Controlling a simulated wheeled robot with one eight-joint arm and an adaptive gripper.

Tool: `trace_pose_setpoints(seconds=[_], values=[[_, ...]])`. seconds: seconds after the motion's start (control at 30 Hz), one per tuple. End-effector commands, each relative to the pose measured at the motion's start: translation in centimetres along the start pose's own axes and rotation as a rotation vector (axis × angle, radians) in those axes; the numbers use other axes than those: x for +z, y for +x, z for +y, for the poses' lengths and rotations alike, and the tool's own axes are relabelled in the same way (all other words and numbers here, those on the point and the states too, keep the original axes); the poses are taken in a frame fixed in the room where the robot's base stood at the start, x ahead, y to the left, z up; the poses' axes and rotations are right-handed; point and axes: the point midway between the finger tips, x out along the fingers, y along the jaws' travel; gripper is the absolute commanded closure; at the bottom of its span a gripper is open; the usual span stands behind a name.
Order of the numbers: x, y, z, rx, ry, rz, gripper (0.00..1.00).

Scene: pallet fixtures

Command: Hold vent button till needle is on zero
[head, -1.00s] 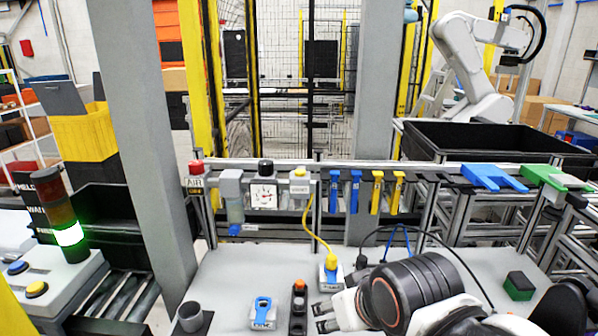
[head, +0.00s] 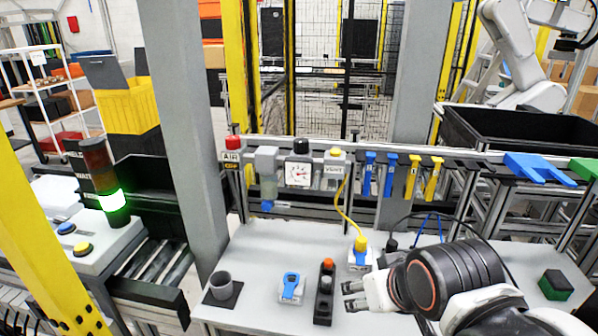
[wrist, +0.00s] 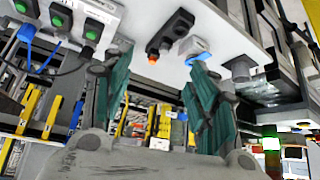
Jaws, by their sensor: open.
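The vent button (head: 334,153) is a yellow cap on a grey block labelled VENT, on the rail behind the grey table. The round white gauge (head: 298,174) sits just left of it, with a black knob (head: 301,147) on top. The needle is too small to read. My gripper (head: 353,296) is low over the front of the table, well below and in front of the vent button, touching nothing visible. In the wrist view its two green-padded fingers (wrist: 162,85) are spread apart with nothing held between them.
A red AIR knob (head: 233,143) is left of the gauge. A yellow coiled cable (head: 347,215) hangs below the vent block to a yellow plug (head: 361,243). A black box with an orange button (head: 327,280) stands beside my gripper. Blue and yellow hooks (head: 413,175) hang right.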

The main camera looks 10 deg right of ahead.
Motion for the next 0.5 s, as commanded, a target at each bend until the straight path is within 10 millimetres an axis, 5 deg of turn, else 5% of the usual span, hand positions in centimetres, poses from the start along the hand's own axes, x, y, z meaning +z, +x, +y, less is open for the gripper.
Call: trace_pose_setpoints(seconds=[0.2, 0.43, 0.5], values=[[0.0, 0.0, 0.0, 0.0, 0.0, 0.0, 0.48], [0.0, 0.0, 0.0, 0.0, 0.0, 0.0, 1.0], [0.0, 0.0, 0.0, 0.0, 0.0, 0.0, 1.0]])
